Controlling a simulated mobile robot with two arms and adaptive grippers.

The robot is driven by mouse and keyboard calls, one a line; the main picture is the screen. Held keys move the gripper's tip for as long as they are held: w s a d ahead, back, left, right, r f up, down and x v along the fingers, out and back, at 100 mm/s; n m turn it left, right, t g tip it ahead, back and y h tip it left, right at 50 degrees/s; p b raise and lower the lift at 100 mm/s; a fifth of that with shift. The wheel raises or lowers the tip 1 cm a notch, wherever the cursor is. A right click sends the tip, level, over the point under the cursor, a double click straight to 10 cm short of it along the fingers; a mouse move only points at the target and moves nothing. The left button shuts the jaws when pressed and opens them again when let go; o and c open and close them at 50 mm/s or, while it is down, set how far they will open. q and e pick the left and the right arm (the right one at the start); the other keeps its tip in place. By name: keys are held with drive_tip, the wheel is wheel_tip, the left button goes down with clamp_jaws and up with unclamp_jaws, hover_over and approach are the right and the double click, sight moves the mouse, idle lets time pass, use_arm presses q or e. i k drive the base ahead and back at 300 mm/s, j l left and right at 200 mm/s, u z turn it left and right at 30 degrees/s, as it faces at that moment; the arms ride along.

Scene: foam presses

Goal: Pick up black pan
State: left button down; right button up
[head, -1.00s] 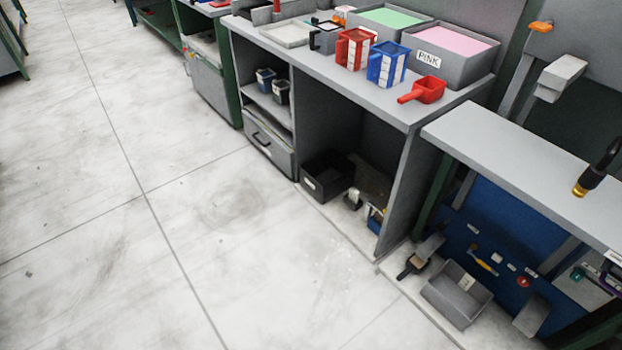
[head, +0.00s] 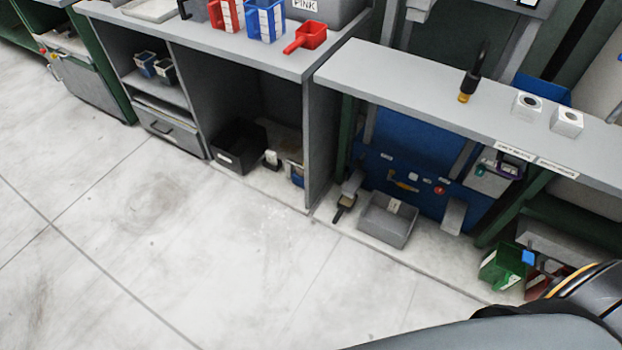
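No object shows plainly as a black pan. A black open bin (head: 240,148) sits on the floor inside the open bay of the grey bench. A small dark-handled tool (head: 346,196), perhaps a scoop or brush, is on the floor against the grey bin. A dark handled container (head: 193,9) is cut off by the top edge on the bench. Neither of my grippers is in view; only part of my own body shows at bottom right.
The bench top holds a red scoop (head: 306,38), a blue jug (head: 265,20) and a red jug (head: 227,15). A grey bin (head: 388,222) and a green bin (head: 502,267) stand low at the right. The floor (head: 180,240) in front is clear.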

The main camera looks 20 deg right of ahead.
sight(345, 204)
drive_tip(key=i+z, duration=0.1)
drive_tip(key=z, duration=0.25)
drive_tip(key=j+z, duration=0.1)
drive_tip(key=z, duration=0.2)
drive_tip(key=i+j+z, duration=0.1)
drive_tip(key=z, duration=0.25)
